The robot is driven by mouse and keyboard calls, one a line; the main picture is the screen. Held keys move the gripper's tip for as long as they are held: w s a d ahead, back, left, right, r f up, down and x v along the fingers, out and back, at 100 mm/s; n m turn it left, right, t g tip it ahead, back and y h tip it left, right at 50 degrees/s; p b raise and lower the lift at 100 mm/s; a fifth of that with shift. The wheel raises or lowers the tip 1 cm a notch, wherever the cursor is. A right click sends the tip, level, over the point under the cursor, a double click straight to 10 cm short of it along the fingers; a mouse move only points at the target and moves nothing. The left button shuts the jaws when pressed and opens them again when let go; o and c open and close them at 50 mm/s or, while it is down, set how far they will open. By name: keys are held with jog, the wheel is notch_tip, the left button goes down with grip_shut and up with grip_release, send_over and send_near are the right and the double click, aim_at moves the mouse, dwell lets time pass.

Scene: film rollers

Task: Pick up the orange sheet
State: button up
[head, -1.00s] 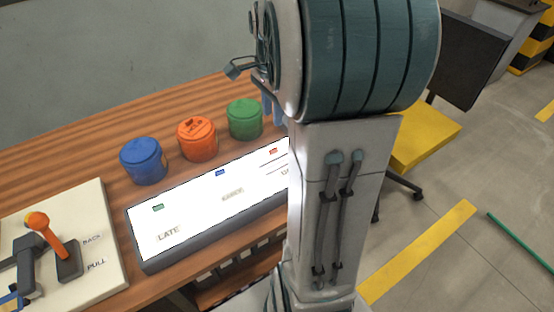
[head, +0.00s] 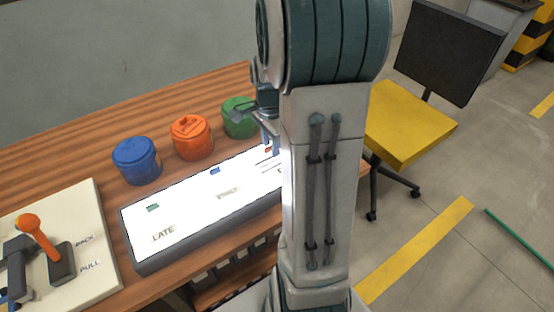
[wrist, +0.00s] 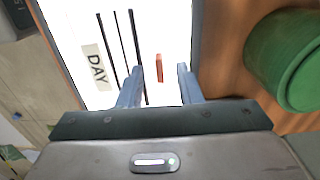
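The orange sheet (wrist: 159,67) is a small thin strip on the bright white top of the light box (wrist: 180,25). In the head view the orange sheet (head: 268,150) shows near the far right part of the light box (head: 190,240), partly behind my arm and fingers. My gripper (wrist: 160,73) is open, with its two blue fingers on either side of the sheet in the wrist view. In the head view my gripper (head: 270,140) is low over the light box. I cannot tell whether the fingertips touch the surface.
A green jar (head: 239,117) stands close to my gripper, with orange (head: 191,138) and blue (head: 136,161) jars to its left. Green (head: 153,208) and blue (head: 215,171) sheets lie on the light box. A lever panel (head: 85,215) is at left, a yellow chair (head: 405,120) at right.

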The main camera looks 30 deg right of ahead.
grip_shut()
jog(key=shift+r, duration=0.2)
